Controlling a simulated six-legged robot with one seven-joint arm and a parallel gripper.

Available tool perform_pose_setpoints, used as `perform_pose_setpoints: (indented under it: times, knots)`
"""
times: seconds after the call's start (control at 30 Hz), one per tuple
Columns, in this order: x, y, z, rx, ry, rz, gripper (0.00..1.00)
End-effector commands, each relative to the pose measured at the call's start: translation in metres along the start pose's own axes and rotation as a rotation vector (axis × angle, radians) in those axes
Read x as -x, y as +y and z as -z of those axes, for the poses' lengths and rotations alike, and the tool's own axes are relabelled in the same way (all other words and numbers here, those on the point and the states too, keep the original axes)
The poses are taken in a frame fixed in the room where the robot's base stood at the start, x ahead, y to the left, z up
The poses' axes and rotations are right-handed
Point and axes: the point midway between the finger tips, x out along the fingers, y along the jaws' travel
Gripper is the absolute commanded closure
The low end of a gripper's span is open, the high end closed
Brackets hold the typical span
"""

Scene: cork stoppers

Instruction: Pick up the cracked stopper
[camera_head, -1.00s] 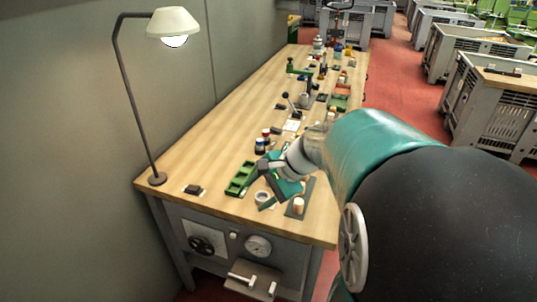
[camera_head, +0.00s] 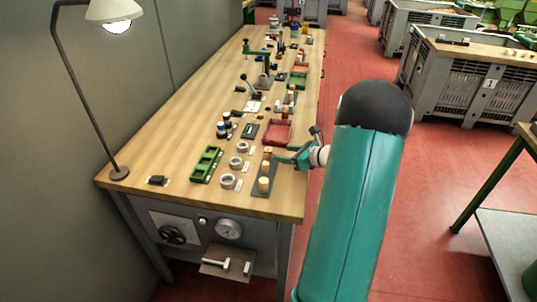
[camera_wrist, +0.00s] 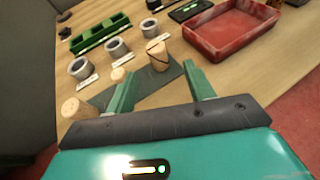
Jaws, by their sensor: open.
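Three cork stoppers stand on a dark mat (camera_wrist: 160,87). The stopper with a dark crack-like line across its side (camera_wrist: 158,55) stands beyond my fingertips in the wrist view. It seems to be the farthest of the row in the head view (camera_head: 268,152). A smaller stopper (camera_wrist: 118,75) is in the middle, and a plain pale one (camera_wrist: 78,108) is at the left, beside my left finger. My gripper (camera_wrist: 160,84) is open, with nothing between its fingers. In the head view my gripper (camera_head: 288,158) is at the table's right edge, beside the row.
Several grey cups (camera_wrist: 117,48) with labels stand behind the stoppers. A green compartment tray (camera_wrist: 100,32) is at the left and a red tray (camera_wrist: 232,30) at the right. Bottles (camera_head: 224,126) stand farther back.

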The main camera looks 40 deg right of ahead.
Motion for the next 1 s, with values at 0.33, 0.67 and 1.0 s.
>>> perform_pose_setpoints:
  times: [0.33,0.67,1.0]
  knots:
    - [-0.036,0.001,0.000,0.003,0.002,-0.001,0.47]
    - [-0.081,0.004,-0.001,0.002,0.001,-0.002,0.47]
    - [-0.085,0.004,-0.002,0.003,0.001,-0.001,0.62]
